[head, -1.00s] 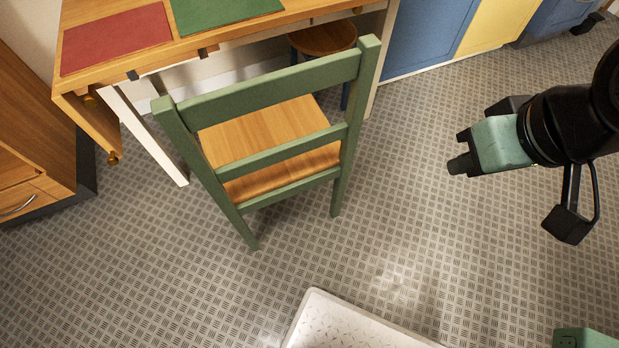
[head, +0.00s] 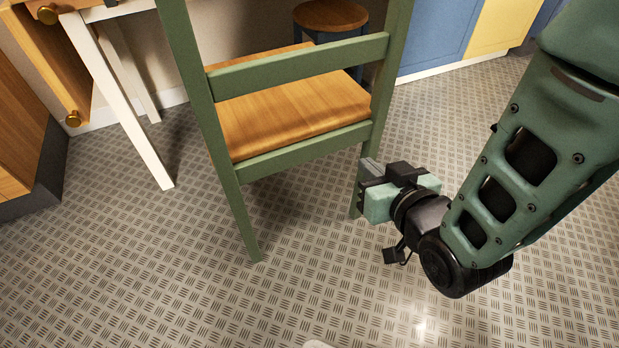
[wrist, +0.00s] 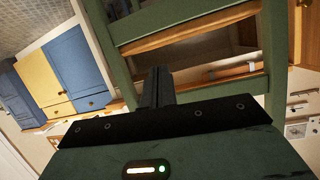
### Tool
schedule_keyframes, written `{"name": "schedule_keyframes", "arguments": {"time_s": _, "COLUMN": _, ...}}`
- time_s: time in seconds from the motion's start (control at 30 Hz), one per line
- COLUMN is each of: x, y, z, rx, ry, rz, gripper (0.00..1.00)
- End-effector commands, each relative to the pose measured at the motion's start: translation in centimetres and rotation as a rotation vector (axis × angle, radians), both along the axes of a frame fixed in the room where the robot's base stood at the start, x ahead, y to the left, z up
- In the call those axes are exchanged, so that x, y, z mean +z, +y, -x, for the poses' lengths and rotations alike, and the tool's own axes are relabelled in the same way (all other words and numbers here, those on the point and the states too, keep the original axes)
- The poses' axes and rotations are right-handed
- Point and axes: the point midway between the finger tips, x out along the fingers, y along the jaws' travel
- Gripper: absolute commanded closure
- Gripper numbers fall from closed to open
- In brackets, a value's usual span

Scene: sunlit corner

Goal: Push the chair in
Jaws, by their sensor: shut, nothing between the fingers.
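The chair (head: 295,103) has a green frame and a wooden seat, and stands upright with its back towards me. Its top rail is cut off in the head view. Its green bars also show in the wrist view (wrist: 190,28). My gripper (head: 365,172) is shut and empty, at the chair's right rear leg, below seat height. In the head view its tips overlap the leg; I cannot tell if they touch. In the wrist view the shut fingers (wrist: 157,88) point at the chair frame. The table's white leg (head: 105,85) stands left of the chair.
A round wooden stool (head: 330,14) stands behind the chair. Blue and yellow cabinets (head: 470,28) line the back right. A wooden cabinet (head: 15,140) is at the left edge. The patterned floor (head: 200,290) in front is clear.

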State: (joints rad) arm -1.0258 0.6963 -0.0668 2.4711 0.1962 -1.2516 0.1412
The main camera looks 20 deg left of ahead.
Motion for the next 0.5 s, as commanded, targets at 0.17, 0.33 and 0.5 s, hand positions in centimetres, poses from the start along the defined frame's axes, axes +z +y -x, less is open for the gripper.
{"name": "schedule_keyframes", "arguments": {"time_s": 0.17, "x": -7.3, "y": 1.2, "z": 0.9, "rx": 0.048, "ry": -0.146, "rz": -0.083, "gripper": 1.0}}
{"name": "schedule_keyframes", "arguments": {"time_s": 0.33, "x": -9.8, "y": 1.8, "z": 1.9, "rx": 0.091, "ry": -0.247, "rz": -0.147, "gripper": 1.0}}
{"name": "schedule_keyframes", "arguments": {"time_s": 0.5, "x": -10.4, "y": 2.1, "z": 2.3, "rx": 0.111, "ry": -0.293, "rz": -0.176, "gripper": 1.0}}
